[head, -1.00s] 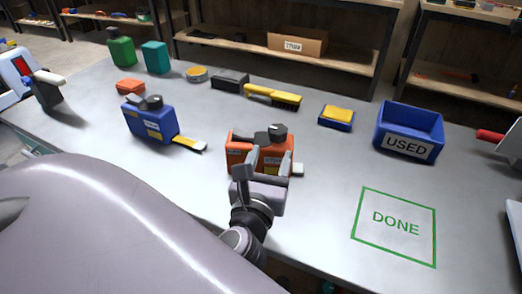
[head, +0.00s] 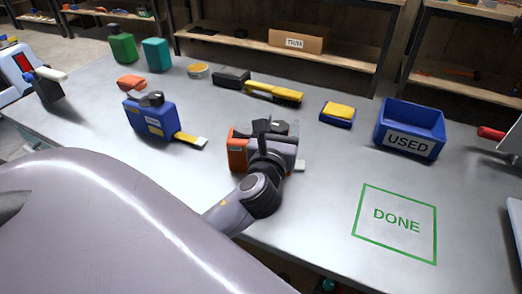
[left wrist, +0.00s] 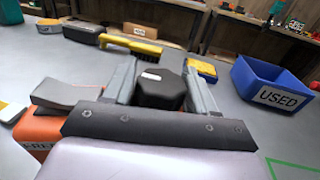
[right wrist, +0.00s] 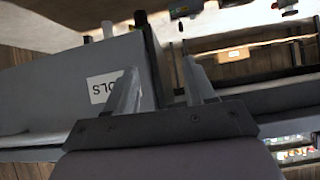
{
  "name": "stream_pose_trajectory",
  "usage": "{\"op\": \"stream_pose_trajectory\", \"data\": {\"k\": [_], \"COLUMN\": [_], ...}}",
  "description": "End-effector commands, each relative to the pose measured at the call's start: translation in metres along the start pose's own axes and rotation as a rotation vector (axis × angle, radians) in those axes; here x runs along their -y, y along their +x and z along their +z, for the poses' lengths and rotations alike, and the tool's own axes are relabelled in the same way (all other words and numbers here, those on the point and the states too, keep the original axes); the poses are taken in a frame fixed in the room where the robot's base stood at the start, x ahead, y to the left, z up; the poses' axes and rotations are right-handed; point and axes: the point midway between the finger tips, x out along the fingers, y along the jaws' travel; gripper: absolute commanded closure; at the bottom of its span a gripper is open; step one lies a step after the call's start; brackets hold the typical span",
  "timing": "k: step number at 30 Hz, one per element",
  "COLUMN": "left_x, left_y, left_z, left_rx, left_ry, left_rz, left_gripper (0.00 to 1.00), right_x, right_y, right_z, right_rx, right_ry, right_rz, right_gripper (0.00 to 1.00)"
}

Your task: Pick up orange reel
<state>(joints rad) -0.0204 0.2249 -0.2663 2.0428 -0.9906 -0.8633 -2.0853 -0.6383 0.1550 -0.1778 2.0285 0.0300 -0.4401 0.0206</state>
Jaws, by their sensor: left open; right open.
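The orange reel (head: 237,152) is a boxy orange case with a dark top, standing on the grey bench near its front edge. A pale tab sticks out at its right. My left gripper (head: 268,127) is over it and hides much of it in the head view. In the left wrist view, the open fingers (left wrist: 158,82) stand on either side of a black faceted knob, with orange casing (left wrist: 38,132) below left. Whether the fingers touch the knob cannot be told. My right gripper (right wrist: 160,78) is open and empty, away from the bench top.
A blue reel (head: 150,122) with a yellow-and-white tab stands to the left. A blue USED bin (head: 408,143) is at the right, behind the green DONE square (head: 397,222), which is empty. A brush (head: 272,92) lies behind. A grey labelled box (right wrist: 70,85) is near my right gripper.

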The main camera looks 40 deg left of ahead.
Motion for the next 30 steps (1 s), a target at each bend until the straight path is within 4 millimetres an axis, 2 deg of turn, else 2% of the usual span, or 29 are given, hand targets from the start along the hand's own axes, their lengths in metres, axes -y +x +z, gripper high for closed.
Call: {"op": "stream_pose_trajectory", "data": {"k": [2, 3, 8, 17, 22, 26, 30], "left_x": [0.000, 0.000, 0.000, 0.000, 0.000, 0.000, 0.000], "left_y": [0.000, 0.000, 0.000, -0.001, 0.000, 0.000, 0.000], "left_z": [0.000, 0.000, 0.000, 0.002, 0.012, 0.031, 0.063], "left_rx": [0.000, 0.000, 0.000, 0.003, 0.004, 0.007, 0.009], "left_ry": [0.000, 0.000, 0.000, 0.000, -0.001, -0.003, -0.002], "left_rz": [0.000, 0.000, 0.000, 0.000, 0.001, 0.000, 0.001], "left_gripper": [0.44, 0.47, 0.99, 1.00, 1.00, 1.00, 1.00], "right_x": [0.000, 0.000, 0.001, 0.003, 0.003, 0.002, 0.001], "right_y": [0.000, 0.000, 0.000, 0.001, -0.001, -0.006, -0.013], "right_z": [0.000, 0.000, 0.000, 0.002, 0.000, -0.007, -0.016], "right_rx": [0.000, 0.000, 0.000, 0.005, 0.006, 0.000, -0.004], "right_ry": [0.001, 0.001, 0.005, 0.012, 0.011, 0.007, 0.000], "right_rz": [0.000, 0.000, 0.000, 0.000, 0.000, 0.001, 0.006], "right_gripper": [0.46, 0.46, 0.46, 0.46, 0.46, 0.46, 0.46]}}
